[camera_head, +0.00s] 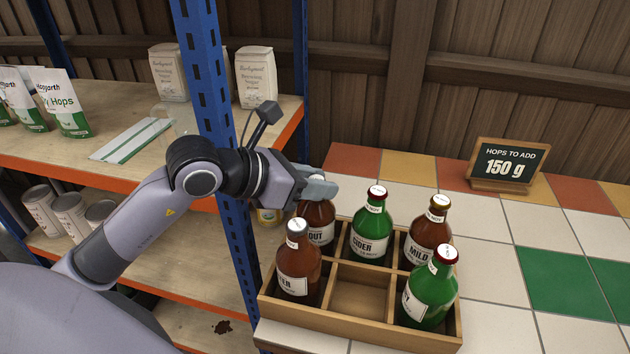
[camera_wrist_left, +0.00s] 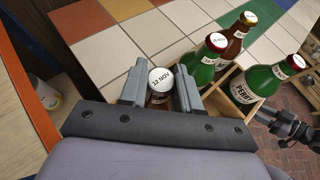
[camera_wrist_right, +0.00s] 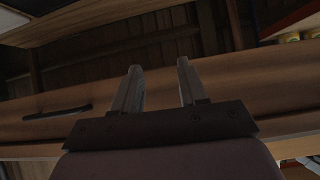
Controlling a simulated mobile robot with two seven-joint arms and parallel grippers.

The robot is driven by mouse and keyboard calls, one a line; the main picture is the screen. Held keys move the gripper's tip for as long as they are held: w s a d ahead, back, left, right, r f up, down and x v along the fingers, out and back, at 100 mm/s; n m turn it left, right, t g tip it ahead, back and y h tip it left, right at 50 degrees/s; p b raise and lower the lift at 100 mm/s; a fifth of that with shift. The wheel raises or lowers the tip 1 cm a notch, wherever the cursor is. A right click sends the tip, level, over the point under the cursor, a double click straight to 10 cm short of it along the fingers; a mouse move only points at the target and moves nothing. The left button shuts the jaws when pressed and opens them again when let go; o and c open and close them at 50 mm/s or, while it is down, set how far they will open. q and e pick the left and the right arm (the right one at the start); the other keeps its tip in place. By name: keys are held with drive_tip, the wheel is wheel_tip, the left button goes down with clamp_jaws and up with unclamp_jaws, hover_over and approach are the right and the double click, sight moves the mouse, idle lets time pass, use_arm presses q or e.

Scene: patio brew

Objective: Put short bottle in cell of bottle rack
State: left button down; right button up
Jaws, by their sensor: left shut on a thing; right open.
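The wooden bottle rack (camera_head: 360,325) stands on the tiled counter. My left gripper (camera_head: 318,188) is shut on the neck of a brown bottle labelled "...OUT" (camera_head: 316,222), at the rack's back left cell; its base is hidden. Its white cap (camera_wrist_left: 161,79) reads "12 NOV" between the fingers in the left wrist view. A green cider bottle (camera_head: 371,230) and a brown "MILD" bottle (camera_head: 428,234) fill the back row. A brown "...ER" bottle (camera_head: 298,268) and a green perry bottle (camera_head: 429,290) stand in front. The front middle cell (camera_head: 360,296) is empty. My right gripper (camera_wrist_right: 159,68) is open and empty.
A chalkboard sign (camera_head: 507,164) reading "HOPS TO ADD 150 g" stands at the back of the counter. A blue shelf post (camera_head: 207,75) rises beside my left arm. Shelves at left hold hop bags (camera_head: 58,100), paper sacks (camera_head: 254,76) and cans (camera_head: 70,212). The counter at right is clear.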

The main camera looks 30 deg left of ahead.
use_arm(q)
drive_tip(key=c, duration=1.2)
unclamp_jaws()
drive_tip(key=shift+f, duration=0.2)
drive_tip(key=o, duration=0.4)
drive_tip(key=shift+r, duration=0.1)
drive_tip(key=shift+r, duration=0.1)
drive_tip(key=shift+s+r, duration=0.1)
drive_tip(key=b+v, duration=0.3)
drive_tip(key=v, duration=0.8)
drive_tip(key=shift+s+a+r, duration=0.1)
drive_tip(key=shift+s+a, duration=0.1)
drive_tip(key=shift+s, duration=0.15)
